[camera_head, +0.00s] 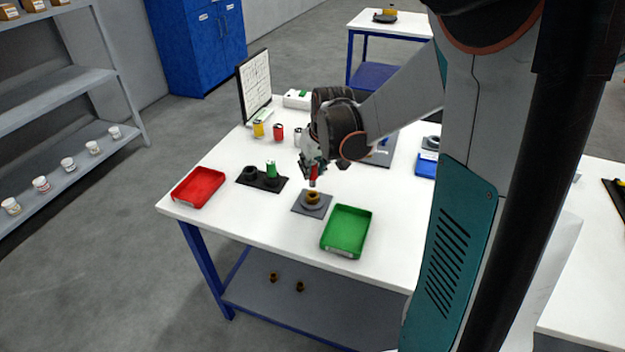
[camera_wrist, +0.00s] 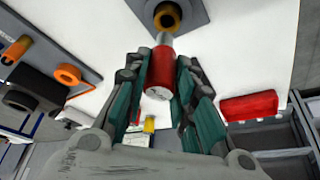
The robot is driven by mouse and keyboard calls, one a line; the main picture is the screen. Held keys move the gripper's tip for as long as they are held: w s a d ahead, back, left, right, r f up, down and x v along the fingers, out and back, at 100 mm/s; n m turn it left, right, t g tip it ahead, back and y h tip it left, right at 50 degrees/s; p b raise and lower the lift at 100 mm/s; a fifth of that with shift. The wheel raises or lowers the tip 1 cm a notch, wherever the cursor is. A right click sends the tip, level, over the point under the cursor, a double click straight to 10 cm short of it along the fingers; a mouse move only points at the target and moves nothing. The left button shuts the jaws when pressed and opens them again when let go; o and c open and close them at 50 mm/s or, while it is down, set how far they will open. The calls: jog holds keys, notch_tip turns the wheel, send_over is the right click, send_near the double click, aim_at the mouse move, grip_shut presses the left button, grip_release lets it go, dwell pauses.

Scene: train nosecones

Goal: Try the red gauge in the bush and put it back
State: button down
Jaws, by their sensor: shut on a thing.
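My gripper (camera_wrist: 162,72) is shut on the red gauge (camera_wrist: 158,75), a red cylinder with a silver tip. The red gauge also shows in the head view (camera_head: 313,174), held above the bush. The bush (camera_head: 312,197) is a brass-coloured ring on a grey square plate (camera_head: 299,208). In the wrist view the silver tip points at the bush (camera_wrist: 167,15) and overlaps its near rim; I cannot tell whether they touch. A dark stand (camera_head: 256,184) to the left holds a green gauge (camera_head: 271,168) beside an empty-looking dark ring (camera_head: 250,173).
A green tray (camera_head: 346,229) lies right of the bush and a red tray (camera_head: 197,187) at the left edge. Yellow (camera_head: 258,129) and red (camera_head: 279,132) cylinders stand at the back. A grey board (camera_head: 379,157) lies behind my arm. White table is clear between these.

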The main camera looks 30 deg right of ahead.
jog(key=shift+r+p, duration=1.4)
jog(key=shift+r, duration=0.65)
jog(key=shift+f, duration=0.1)
